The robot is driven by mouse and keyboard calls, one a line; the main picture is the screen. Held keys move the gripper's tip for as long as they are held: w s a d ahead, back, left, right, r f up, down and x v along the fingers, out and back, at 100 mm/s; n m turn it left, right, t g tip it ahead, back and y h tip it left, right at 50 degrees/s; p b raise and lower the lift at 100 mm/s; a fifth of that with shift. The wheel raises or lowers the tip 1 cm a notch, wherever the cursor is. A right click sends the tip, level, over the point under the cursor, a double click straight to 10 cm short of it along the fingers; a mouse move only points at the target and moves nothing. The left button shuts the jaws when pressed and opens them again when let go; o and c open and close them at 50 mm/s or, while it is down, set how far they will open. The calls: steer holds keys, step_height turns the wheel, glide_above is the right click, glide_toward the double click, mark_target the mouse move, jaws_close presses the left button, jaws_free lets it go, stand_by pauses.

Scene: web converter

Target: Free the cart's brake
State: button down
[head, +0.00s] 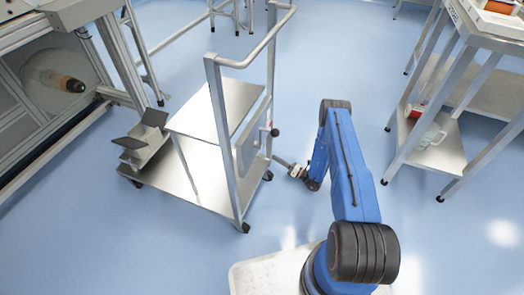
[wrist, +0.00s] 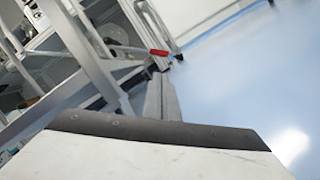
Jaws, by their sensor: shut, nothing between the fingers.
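The cart (head: 205,190) is a metal frame with a tall push handle and flat shelves, standing on casters left of my arm. My gripper (head: 277,159) is shut and empty, low beside the cart's right side. Its grey fingers also show in the wrist view (wrist: 158,78).
A metal table (head: 455,100) with a lower shelf stands at the right. A large machine (head: 50,75) with a roll in its opening is at the left. The blue floor (head: 350,75) is clear between cart and table.

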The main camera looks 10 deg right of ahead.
steer(key=x, duration=1)
stand_by(0.4)
steer(key=shift+w+r, duration=0.1)
